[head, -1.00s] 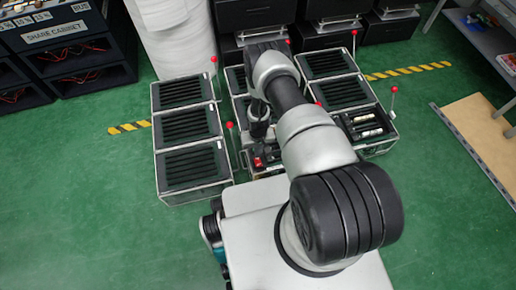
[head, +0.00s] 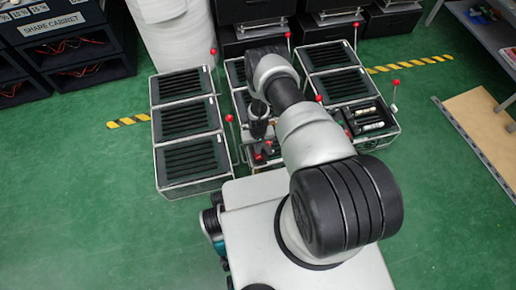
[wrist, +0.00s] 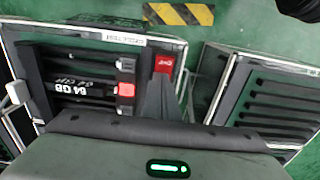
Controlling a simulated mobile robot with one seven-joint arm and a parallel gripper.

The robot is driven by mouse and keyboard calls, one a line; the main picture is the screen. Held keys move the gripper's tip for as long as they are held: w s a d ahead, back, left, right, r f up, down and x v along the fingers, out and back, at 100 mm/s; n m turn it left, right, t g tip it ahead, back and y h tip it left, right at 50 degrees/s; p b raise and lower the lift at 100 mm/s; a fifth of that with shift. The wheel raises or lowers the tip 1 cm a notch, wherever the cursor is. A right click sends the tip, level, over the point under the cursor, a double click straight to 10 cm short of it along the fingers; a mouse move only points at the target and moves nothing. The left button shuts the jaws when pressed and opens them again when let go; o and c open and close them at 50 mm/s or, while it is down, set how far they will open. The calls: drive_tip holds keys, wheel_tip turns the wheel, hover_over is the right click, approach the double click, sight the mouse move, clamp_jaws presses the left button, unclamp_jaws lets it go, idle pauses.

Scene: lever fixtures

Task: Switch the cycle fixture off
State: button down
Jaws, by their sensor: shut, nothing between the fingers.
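In the wrist view a fixture (wrist: 104,26) with a white label on its rim, seemingly reading "cycle test", fills the left. It holds a black module marked "64 GB" (wrist: 85,90) and a red block (wrist: 125,90). My gripper (wrist: 160,82) is shut and empty, its dark fingers over the fixture's right rim, beside a red piece (wrist: 164,63). Contact cannot be told. In the head view my gripper (head: 260,133) is above the front middle fixture (head: 250,160), which my arm partly hides. A red-knobbed lever (head: 229,118) stands to its left and another (head: 318,98) to its right; which belongs to it is unclear.
A left column of slotted fixtures (head: 187,136) and a right column (head: 335,88) flank the middle one. More red-knobbed levers (head: 395,82) stand up around them. Black cabinets (head: 70,45) and a white roll (head: 178,40) stand behind. Green floor is free at the left.

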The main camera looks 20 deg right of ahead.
sight(260, 157)
drive_tip(key=shift+s+f, duration=0.15)
drive_tip(key=shift+s, duration=0.05)
drive_tip(key=shift+s+p, duration=0.45)
drive_tip(key=shift+s, duration=0.35)
drive_tip(key=shift+w+r, duration=0.1)
drive_tip(key=shift+r, duration=0.1)
drive_tip(key=shift+r, duration=0.3)
wheel_tip(260, 157, up, 13)
drive_tip(key=p, duration=0.4)
drive_tip(key=shift+r, duration=0.2)
drive_tip(key=shift+s, duration=0.4)
